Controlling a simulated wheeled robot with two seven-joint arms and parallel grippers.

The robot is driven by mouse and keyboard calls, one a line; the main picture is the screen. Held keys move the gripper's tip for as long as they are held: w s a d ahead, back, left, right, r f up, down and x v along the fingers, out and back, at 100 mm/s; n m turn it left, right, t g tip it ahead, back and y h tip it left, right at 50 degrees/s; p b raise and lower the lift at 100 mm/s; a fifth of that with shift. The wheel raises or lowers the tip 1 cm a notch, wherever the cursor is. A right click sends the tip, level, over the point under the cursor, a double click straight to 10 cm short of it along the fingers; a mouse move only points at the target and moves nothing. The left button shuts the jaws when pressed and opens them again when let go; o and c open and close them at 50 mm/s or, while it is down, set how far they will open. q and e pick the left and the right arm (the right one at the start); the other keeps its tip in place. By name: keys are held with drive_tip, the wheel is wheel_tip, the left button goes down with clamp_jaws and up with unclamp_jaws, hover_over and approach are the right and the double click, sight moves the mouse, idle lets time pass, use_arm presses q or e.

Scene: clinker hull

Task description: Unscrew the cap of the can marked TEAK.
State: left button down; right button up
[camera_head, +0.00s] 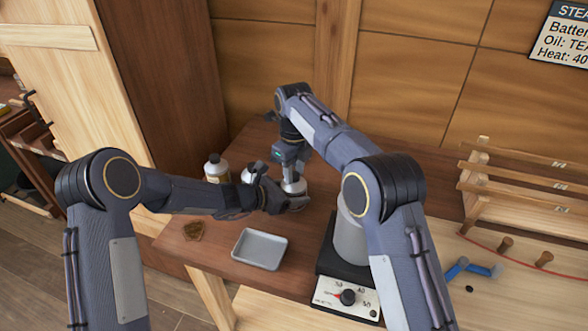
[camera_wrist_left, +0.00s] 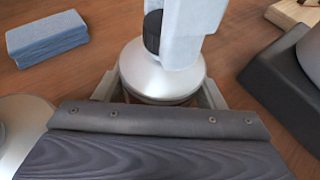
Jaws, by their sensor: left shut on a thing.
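A silver can (camera_head: 293,186) stands on the brown bench, and its rounded shoulder (camera_wrist_left: 155,82) with a black cap (camera_wrist_left: 152,32) shows in the left wrist view. My left gripper (camera_wrist_left: 158,95) is shut around this can's body, one finger on each side; in the head view it is low beside the can (camera_head: 288,203). My right gripper (camera_head: 291,168) reaches down from above to the cap. Its pale finger (camera_wrist_left: 188,35) covers the cap's right side, so its grip is unclear. Another can (camera_head: 214,168) stands to the left. No TEAK marking is readable on the held can.
A grey tray (camera_head: 259,249) and a brown patch (camera_head: 194,231) lie in front. A heater with a dial (camera_head: 348,297) stands to the right. A grey-blue block (camera_wrist_left: 45,38) lies behind the can. A wooden rack (camera_head: 520,185) and a blue tool (camera_head: 470,267) are further right.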

drive_tip(key=c, duration=0.6)
drive_tip(key=n, duration=2)
drive_tip(key=shift+r+n, duration=0.1)
drive_tip(key=shift+n, duration=0.2)
drive_tip(key=n, duration=1.2)
drive_tip(key=shift+n, duration=0.3)
drive_tip(key=n, duration=0.4)
drive_tip(key=shift+n, duration=0.4)
drive_tip(key=n, duration=0.2)
drive_tip(key=shift+n, duration=0.4)
drive_tip(key=n, duration=0.7)
drive_tip(key=shift+n, duration=0.3)
drive_tip(key=n, duration=0.5)
drive_tip(key=shift+n, duration=0.3)
drive_tip(key=shift+r, duration=0.25)
